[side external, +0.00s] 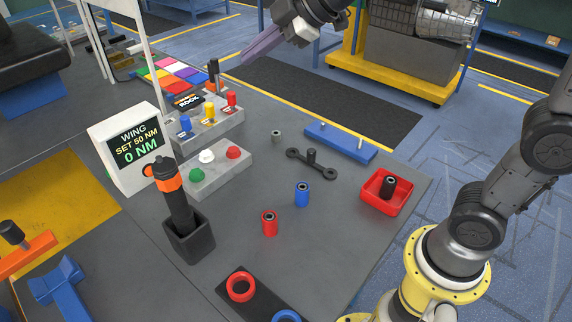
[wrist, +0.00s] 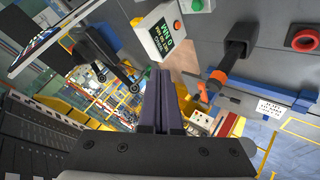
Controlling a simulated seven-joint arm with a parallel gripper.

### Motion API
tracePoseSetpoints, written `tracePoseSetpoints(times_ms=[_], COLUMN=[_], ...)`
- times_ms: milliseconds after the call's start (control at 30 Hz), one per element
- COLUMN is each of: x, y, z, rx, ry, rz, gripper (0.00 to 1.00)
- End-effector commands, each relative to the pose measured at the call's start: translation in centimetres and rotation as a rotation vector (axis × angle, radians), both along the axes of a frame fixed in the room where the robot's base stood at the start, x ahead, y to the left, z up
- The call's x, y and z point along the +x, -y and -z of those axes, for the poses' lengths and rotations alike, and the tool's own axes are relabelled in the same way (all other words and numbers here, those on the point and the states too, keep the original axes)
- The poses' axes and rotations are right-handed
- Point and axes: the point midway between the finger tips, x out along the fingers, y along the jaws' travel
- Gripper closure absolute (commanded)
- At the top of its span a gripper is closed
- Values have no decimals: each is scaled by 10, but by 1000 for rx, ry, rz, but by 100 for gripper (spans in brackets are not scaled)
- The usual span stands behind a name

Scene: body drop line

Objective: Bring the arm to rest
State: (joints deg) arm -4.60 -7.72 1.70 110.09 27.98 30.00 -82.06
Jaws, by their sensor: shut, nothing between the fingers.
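My gripper (side external: 247,58) is at the top of the side external view, raised above the table and clear of everything on it. Its purple fingers are together and hold nothing. In the wrist view the shut fingers (wrist: 163,80) point toward a white display box and the orange-and-black tool. The grey table (side external: 335,205) lies below and in front of the gripper in the side external view.
The display (side external: 133,148) reads "WING SET 50 NM 0 NM". The orange-and-black tool (side external: 170,185) stands in a black holder. Red (side external: 269,224) and blue (side external: 302,195) sockets stand mid-table. A red tray (side external: 371,201) holds a black piece. A yellow-based cart (side external: 395,85) stands behind.

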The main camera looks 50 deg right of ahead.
Motion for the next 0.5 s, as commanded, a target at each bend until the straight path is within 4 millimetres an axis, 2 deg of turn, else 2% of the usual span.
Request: tracePoseSetpoints(times_ms=[33,133,267,400,500], x=[-26,-73,-136,-202,-236], y=[8,23,41,61,73], z=[-6,-5,11,48,80], rx=[19,65,136,228,288], ry=[-7,-48,-119,-228,-316], rz=[37,125,272,489,656], gripper=[100,100,100,100,100])
